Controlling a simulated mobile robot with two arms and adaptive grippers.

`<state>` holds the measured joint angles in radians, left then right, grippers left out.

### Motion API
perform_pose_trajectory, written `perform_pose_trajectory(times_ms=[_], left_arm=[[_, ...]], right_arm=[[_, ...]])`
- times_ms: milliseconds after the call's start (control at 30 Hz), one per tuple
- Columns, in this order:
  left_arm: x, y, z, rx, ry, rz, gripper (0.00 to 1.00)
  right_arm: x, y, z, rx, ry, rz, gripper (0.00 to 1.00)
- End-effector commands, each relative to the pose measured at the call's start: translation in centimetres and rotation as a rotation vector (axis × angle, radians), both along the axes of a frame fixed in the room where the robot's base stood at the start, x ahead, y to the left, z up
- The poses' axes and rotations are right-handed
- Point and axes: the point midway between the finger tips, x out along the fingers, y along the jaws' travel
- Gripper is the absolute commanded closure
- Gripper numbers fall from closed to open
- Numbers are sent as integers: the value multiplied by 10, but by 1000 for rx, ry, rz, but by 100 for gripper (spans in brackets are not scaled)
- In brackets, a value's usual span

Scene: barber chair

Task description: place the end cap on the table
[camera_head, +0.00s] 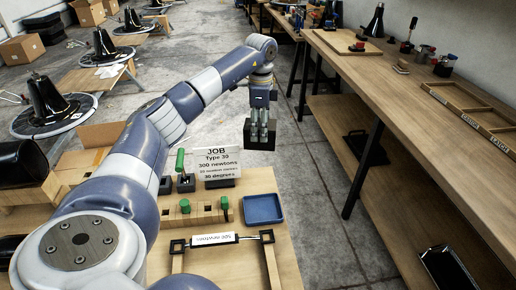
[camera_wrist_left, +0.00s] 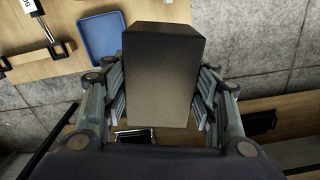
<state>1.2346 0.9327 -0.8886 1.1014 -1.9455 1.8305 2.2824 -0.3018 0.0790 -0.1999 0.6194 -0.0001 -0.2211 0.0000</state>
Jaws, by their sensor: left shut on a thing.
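My left gripper (camera_head: 262,128) is shut on a black box-shaped block, apparently the end cap (camera_head: 259,140). It holds it in the air beyond the far edge of the near wooden table (camera_head: 262,181), with grey floor behind. In the left wrist view the end cap (camera_wrist_left: 160,75) is upright between the two fingers, apart from any surface. The long wooden workbench (camera_head: 395,85) is to the right of the gripper. My right gripper is not in view.
The near table carries a JOB card (camera_head: 217,162), a blue tray (camera_head: 263,209), a wooden block with green-handled parts (camera_head: 190,212) and a black-cornered frame (camera_head: 222,239). The workbench carries a divided wooden tray (camera_head: 470,112) and small tools. Its near middle is clear.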

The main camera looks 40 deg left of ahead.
Motion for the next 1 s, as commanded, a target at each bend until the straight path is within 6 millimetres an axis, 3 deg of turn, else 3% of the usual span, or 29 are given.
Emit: perform_pose_trajectory(times_ms=[100, 267, 367, 700, 1000], left_arm=[[1, 6, 2, 0, 0, 145, 89], [1, 9, 0, 1, 2, 230, 89], [0, 10, -17, 1, 4, 241, 89], [0, 9, -104, -1, 3, 238, 89], [1, 10, -134, 0, 1, 237, 89]], right_arm=[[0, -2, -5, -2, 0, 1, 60], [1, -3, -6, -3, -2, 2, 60], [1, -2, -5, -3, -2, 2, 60], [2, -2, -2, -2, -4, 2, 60], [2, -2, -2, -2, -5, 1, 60]])
